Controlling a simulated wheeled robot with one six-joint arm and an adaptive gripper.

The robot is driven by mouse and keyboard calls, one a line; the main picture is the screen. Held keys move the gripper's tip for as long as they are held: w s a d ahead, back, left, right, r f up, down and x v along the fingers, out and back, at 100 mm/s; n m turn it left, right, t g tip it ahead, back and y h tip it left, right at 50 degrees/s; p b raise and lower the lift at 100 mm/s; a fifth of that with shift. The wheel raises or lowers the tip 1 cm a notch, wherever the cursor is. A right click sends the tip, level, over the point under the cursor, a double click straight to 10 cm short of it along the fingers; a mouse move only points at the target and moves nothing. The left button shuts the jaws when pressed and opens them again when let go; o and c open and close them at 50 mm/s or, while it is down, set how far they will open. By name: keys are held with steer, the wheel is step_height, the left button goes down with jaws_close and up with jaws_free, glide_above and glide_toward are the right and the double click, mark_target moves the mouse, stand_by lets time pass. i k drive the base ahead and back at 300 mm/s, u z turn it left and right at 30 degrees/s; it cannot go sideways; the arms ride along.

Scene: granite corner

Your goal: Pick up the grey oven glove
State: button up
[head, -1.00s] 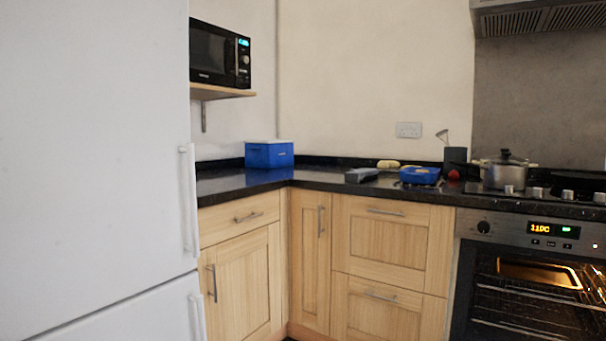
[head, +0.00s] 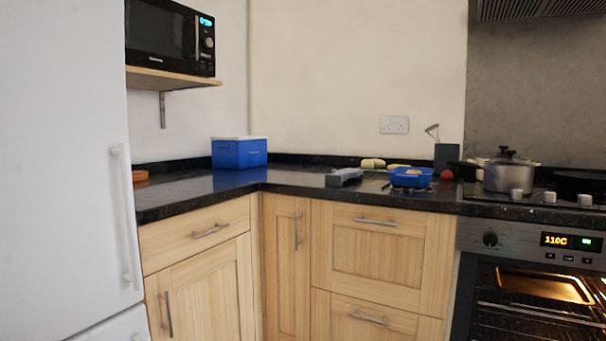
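A grey object (head: 344,177), which looks like the grey oven glove, lies on the dark granite worktop (head: 300,184) right of the corner. It is left of a blue container (head: 411,177) with something pale in it. It is small here, so its exact shape is hard to tell. My gripper and arm do not show in the head view.
A white fridge (head: 60,150) stands close on the left. A blue box with a pale lid (head: 239,153) stands in the corner. A metal pot (head: 507,174) is on the hob above the lit oven (head: 530,290). A microwave (head: 168,38) sits on a wall shelf (head: 170,78).

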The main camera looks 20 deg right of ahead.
mark_target(336, 179)
steer(key=z, duration=0.05)
steer(key=i, duration=1.05)
steer(key=z, duration=1)
steer(key=i, duration=0.8)
steer(key=z, duration=0.7)
